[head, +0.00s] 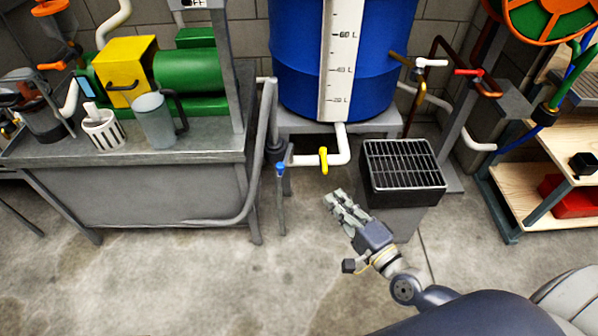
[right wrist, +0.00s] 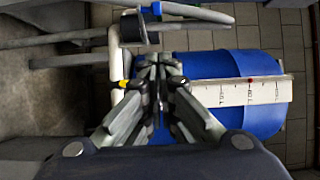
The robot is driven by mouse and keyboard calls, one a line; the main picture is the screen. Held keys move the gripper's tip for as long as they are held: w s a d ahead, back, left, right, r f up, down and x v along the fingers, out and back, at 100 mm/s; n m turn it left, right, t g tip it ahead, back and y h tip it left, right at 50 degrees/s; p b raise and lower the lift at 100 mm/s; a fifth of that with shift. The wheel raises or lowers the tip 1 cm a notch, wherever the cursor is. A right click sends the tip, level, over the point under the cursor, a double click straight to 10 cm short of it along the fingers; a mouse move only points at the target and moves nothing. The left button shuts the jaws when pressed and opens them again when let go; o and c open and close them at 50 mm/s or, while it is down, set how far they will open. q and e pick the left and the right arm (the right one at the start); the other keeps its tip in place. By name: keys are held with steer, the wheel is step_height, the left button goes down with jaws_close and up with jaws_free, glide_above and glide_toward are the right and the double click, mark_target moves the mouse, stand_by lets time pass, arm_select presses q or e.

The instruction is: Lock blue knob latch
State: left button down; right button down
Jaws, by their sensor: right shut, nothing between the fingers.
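In the right wrist view the closed fingers (right wrist: 157,72) point toward the pipe and tank. My left gripper is not in view.
A blue tank (head: 292,60) with a white scale stands behind. A black grated box (head: 404,166) is right of my gripper. A grey workbench (head: 215,148) with a green and yellow machine stands left. A wooden shelf (head: 530,200) is at right. The floor in front is clear.

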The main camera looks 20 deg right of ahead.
steer(key=a+x, duration=0.2)
steer(key=x, duration=1)
steer(key=shift+a, duration=0.45)
steer(key=shift+a+p, duration=0.1)
steer(key=shift+p, duration=0.3)
steer(key=shift+a+r+m+h+p, duration=0.1)
steer(key=shift+a+m+h+p, duration=0.2)
steer(key=shift+h, duration=0.2)
